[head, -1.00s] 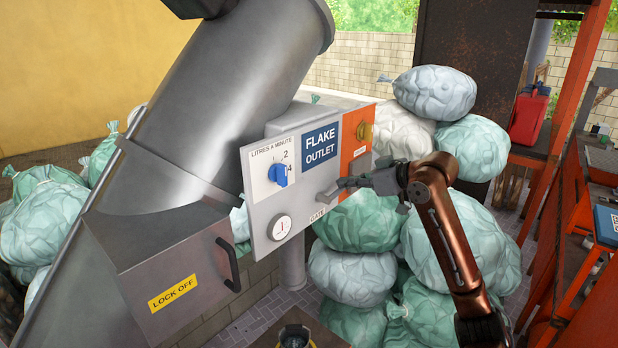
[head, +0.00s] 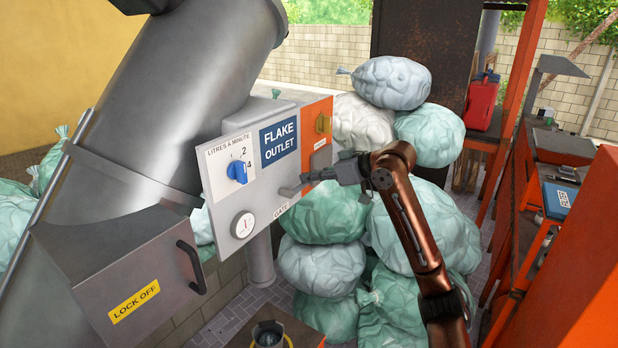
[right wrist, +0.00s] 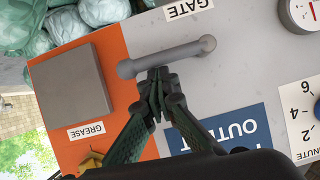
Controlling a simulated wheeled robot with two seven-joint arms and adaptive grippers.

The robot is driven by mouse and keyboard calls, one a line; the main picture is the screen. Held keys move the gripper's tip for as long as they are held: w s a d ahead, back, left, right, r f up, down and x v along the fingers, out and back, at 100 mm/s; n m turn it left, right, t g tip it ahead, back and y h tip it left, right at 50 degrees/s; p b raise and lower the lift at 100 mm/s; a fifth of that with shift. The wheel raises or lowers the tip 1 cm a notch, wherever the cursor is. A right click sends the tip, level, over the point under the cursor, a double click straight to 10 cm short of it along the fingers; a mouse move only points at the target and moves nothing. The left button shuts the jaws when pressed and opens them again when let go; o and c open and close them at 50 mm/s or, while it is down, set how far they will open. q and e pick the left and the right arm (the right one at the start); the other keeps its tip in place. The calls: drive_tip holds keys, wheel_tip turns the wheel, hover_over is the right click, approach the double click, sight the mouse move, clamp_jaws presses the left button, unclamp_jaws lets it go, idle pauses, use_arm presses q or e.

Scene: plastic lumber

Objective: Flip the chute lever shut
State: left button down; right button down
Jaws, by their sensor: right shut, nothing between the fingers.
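The grey gate lever (head: 290,190) sits on the flake outlet panel (head: 223,208), above the GATE label. In the right wrist view the lever (right wrist: 182,54) is a short round bar lying nearly level, a little slanted, with a rounded knob at one end. My right gripper (head: 308,178) is at the panel beside the lever. In the right wrist view its shut fingertips (right wrist: 157,76) are right against or just in front of the bar's lower edge; I cannot tell whether they touch. Nothing is between the fingers. My left gripper is out of view.
The panel carries a blue flow knob (head: 237,171), a round gauge (head: 243,225) and a yellow knob (head: 322,123) on its orange part. A grey lock-off box (head: 110,265) stands at left. Several filled bags (head: 318,268) are piled behind my right arm. An orange-framed bench stands at right.

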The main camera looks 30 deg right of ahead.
drive_tip(key=r+p, duration=0.4)
drive_tip(key=shift+w+a+r, duration=0.1)
drive_tip(key=shift+w+a, duration=0.1)
drive_tip(key=shift+w, duration=0.05)
drive_tip(key=b+v, duration=0.4)
drive_tip(key=v, duration=0.6)
